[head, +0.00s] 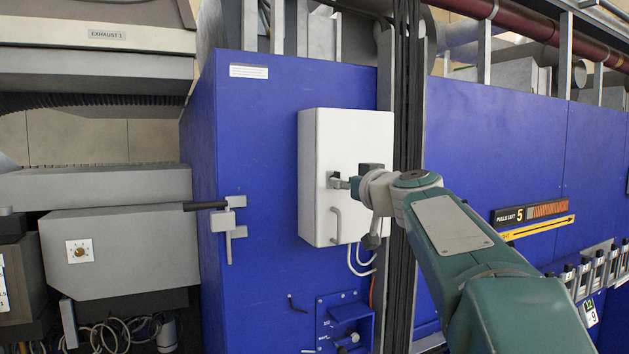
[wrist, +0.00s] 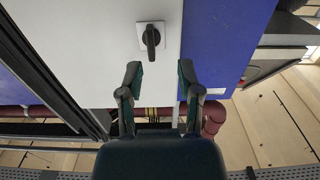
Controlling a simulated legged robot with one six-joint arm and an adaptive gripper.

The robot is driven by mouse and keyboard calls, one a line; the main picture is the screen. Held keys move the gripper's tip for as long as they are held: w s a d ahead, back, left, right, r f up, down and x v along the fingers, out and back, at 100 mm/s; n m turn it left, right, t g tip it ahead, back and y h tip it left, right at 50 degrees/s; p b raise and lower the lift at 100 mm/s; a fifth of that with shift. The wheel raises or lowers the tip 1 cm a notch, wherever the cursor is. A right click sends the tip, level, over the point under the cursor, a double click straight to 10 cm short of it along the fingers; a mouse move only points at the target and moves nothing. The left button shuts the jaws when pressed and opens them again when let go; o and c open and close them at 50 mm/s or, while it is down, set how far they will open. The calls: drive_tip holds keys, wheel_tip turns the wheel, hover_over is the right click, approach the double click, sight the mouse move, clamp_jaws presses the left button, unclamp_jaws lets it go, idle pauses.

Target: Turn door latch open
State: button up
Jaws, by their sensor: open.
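The latch (wrist: 151,38) is a small dark lever on a pale square plate, fixed to the white box's door. In the wrist view it points roughly along the picture's vertical. My gripper (wrist: 160,72) is open and empty. Its two dark fingers are spread in front of the door, with the latch beyond the fingertips and nearer the left one. I see no contact. In the head view the white box (head: 320,135) hangs on a blue cabinet, and my gripper (head: 350,180) is in front of its door. The latch cannot be made out clearly there.
A grey pull handle (head: 337,225) is on the white box's door. The blue cabinet (head: 265,150) has its own grey handle (head: 230,220). Dark vertical cables (head: 406,100) run right of the box. Pale cable loops (head: 361,262) hang below it.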

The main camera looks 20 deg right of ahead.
sight(336, 211)
drive_tip(key=w, duration=0.5)
drive_tip(key=shift+d, duration=0.25)
drive_tip(key=c, duration=0.6)
drive_tip(key=shift+s+d, duration=0.15)
drive_tip(key=shift+d, duration=0.05)
clamp_jaws()
